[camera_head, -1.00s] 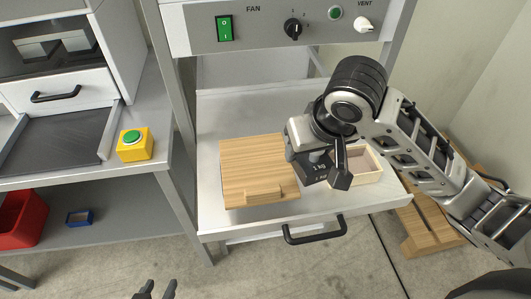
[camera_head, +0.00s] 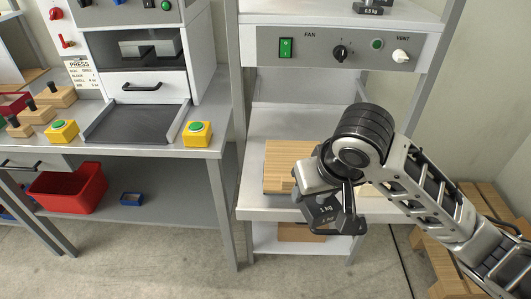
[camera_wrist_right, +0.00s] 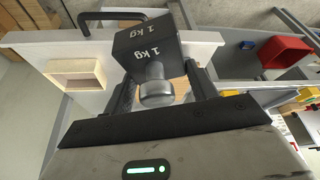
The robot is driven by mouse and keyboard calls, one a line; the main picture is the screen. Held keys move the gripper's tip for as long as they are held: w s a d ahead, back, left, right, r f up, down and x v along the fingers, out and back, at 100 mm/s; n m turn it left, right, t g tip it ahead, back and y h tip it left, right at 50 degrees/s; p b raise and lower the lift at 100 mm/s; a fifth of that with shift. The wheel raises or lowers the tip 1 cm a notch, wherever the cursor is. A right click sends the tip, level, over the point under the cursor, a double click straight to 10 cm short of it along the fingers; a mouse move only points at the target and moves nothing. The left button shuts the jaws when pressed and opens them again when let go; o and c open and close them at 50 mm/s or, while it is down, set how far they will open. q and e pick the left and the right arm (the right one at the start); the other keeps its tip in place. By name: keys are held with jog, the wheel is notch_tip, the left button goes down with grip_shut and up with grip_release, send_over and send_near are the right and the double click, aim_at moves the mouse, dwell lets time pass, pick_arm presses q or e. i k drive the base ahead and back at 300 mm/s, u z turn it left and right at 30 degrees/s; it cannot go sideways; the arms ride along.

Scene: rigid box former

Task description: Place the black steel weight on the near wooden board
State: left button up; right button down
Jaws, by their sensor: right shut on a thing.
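The black steel weight (camera_head: 320,212) is marked 1 kg and has a silver knob, seen in the right wrist view (camera_wrist_right: 155,86). My right gripper (camera_head: 328,190) is shut on this knob, and the weight hangs below it, held above the front of the white surface. A wooden board (camera_head: 283,165) lies flat on that white surface, behind and left of the weight; my gripper covers its right part. Whether the weight touches anything else cannot be seen, but it looks free. My left gripper is not in view.
A shallow open wooden box (camera_wrist_right: 75,76) lies on the white surface. The fan panel (camera_head: 330,48) stands behind. Another wooden piece (camera_head: 300,233) is on the lower shelf. A side bench with a yellow button box (camera_head: 197,133) is at left; wooden pallets (camera_head: 440,270) are at right.

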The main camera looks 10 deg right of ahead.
aim_at(294, 157)
jog(key=u, duration=1.1)
jog(key=i, duration=1.15)
jog(key=z, duration=1.8)
